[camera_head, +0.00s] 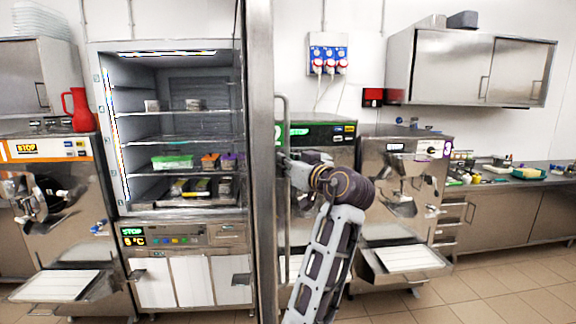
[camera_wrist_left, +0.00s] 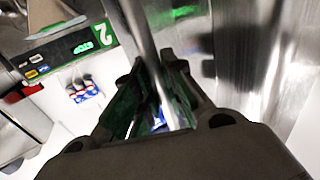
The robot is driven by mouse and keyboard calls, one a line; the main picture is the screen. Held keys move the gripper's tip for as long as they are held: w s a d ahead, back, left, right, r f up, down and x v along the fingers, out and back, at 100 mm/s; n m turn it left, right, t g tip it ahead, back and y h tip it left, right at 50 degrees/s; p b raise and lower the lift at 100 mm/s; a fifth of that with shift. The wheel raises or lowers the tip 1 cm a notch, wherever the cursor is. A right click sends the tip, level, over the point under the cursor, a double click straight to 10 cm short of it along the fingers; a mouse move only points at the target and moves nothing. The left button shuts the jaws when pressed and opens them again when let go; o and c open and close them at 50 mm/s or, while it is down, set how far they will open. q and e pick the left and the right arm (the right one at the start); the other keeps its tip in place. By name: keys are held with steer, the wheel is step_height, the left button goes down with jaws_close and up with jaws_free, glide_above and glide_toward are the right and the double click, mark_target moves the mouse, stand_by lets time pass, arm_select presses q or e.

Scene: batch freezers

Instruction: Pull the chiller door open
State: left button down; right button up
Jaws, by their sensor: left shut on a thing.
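The chiller (camera_head: 170,215) stands left of centre in the head view, its lit inside and shelves in plain sight. Its door (camera_head: 262,160) stands open, swung out toward me and seen nearly edge-on at the cabinet's right side. A long vertical bar handle (camera_head: 281,235) runs down the door's right-hand face. My left gripper (camera_head: 284,161) is shut on this handle. In the left wrist view the fingers (camera_wrist_left: 157,98) close around the handle bar (camera_wrist_left: 142,35), beside the shiny door face (camera_wrist_left: 245,60). My right gripper is not in view.
Batch freezers stand left (camera_head: 70,220) and right (camera_head: 405,185) of the chiller, with trays jutting out in front. Packaged food (camera_head: 172,162) lies on the chiller shelves. A red jug (camera_head: 80,110) stands at left. Tiled floor (camera_head: 500,285) is clear at lower right.

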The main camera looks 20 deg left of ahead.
mark_target(288, 125)
arm_select(q)
steer(key=shift+w+d, duration=0.1)
steer(key=shift+d, duration=0.05)
steer(key=c, duration=1.5)
jaws_free()
steer(key=shift+r, duration=5)
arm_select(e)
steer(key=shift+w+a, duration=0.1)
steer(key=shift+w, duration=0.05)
arm_select(q)
steer(key=shift+d, duration=0.1)
